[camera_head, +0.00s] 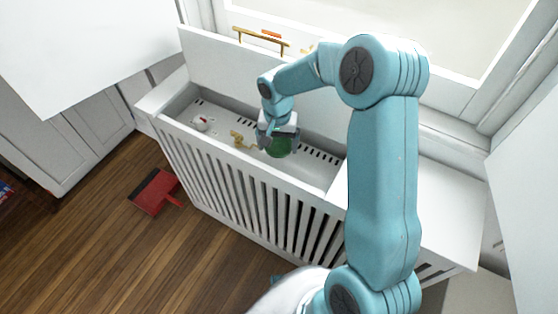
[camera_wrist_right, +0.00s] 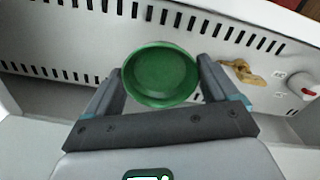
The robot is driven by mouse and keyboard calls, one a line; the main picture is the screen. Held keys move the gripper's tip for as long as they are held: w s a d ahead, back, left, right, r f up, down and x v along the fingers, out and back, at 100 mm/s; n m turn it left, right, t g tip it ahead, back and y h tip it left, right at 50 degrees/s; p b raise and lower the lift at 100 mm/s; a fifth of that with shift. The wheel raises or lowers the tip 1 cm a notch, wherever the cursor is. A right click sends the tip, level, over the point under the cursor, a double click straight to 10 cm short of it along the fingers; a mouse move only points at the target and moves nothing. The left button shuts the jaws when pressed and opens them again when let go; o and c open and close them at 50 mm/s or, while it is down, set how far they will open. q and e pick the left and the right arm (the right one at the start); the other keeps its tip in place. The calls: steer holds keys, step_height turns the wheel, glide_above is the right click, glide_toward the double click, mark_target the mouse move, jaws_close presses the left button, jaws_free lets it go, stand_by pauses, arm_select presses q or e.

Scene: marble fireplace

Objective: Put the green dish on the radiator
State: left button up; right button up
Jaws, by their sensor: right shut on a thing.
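The green dish (camera_head: 279,147) is small and round. My right gripper (camera_head: 277,130) is shut on it, and the wrist view shows the dish (camera_wrist_right: 160,75) between the two fingers. The radiator (camera_head: 232,190) is a long white unit with a slatted front and a sunken, slotted top. The dish is over or inside this sunken part, near its middle. I cannot tell whether it touches the bottom. My left gripper is not in view.
A tan, twisted object (camera_head: 241,139) and a white knob with a red mark (camera_head: 201,123) are in the sunken top, left of the dish. A gold-handled item (camera_head: 260,38) is behind on the sill. A red dustpan-like object (camera_head: 154,191) lies on the wooden floor.

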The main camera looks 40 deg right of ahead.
mark_target(278, 165)
step_height(278, 165, down, 7)
steer(key=shift+b, duration=0.4)
steer(key=shift+f, duration=0.2)
steer(key=shift+r, duration=0.1)
steer(key=shift+f, duration=0.25)
steer(key=o, duration=0.9)
steer(key=shift+r, duration=0.4)
step_height(278, 165, up, 12)
steer(key=shift+f+p, duration=0.15)
steer(key=shift+p, duration=0.6)
